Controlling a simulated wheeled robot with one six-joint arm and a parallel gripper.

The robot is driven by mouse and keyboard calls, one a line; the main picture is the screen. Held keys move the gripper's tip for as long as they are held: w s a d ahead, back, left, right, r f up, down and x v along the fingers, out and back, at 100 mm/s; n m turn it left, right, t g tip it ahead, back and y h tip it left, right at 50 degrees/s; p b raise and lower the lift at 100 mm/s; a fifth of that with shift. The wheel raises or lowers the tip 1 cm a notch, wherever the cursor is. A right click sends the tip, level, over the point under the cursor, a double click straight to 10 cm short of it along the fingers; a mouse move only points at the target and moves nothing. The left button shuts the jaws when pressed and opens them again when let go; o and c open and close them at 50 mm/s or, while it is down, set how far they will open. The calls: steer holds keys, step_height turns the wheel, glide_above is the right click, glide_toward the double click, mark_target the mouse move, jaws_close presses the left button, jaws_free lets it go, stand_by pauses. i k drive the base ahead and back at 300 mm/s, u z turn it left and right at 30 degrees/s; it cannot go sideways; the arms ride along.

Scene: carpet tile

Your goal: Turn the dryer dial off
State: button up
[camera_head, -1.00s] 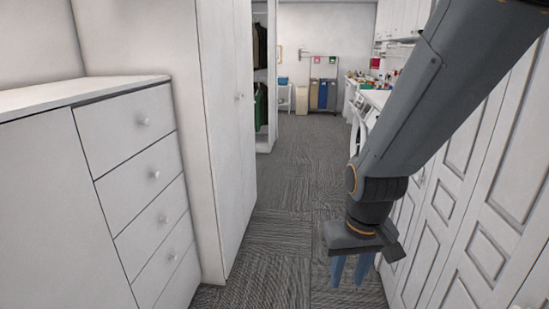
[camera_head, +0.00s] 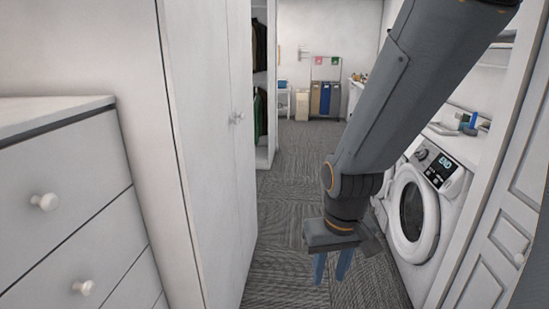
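A white front-loading machine (camera_head: 428,222) with a round dark door stands on the right. Whether it is the dryer or a washer I cannot tell. Its slanted top panel has a lit display (camera_head: 445,163) and a round dial (camera_head: 421,153) to the left of it. The dial's setting is too small to read. Part of another white machine shows just beyond it, mostly hidden behind my arm. My gripper (camera_head: 332,268) points down over the carpet, left of the machine and apart from it. Its two blue fingers are spread and empty.
White drawers (camera_head: 60,215) and a tall cabinet (camera_head: 205,150) line the left. A panelled white door (camera_head: 500,240) stands at the near right. Bottles and boxes sit on a shelf above the machine. Carpet (camera_head: 290,195) is clear ahead, towards laundry bins (camera_head: 325,97).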

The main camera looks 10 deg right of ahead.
mark_target(420, 153)
steer(key=z, duration=0.4)
steer(key=i, duration=1.75)
steer(key=z, duration=1.05)
steer(key=i, duration=0.9)
steer(key=z, duration=0.25)
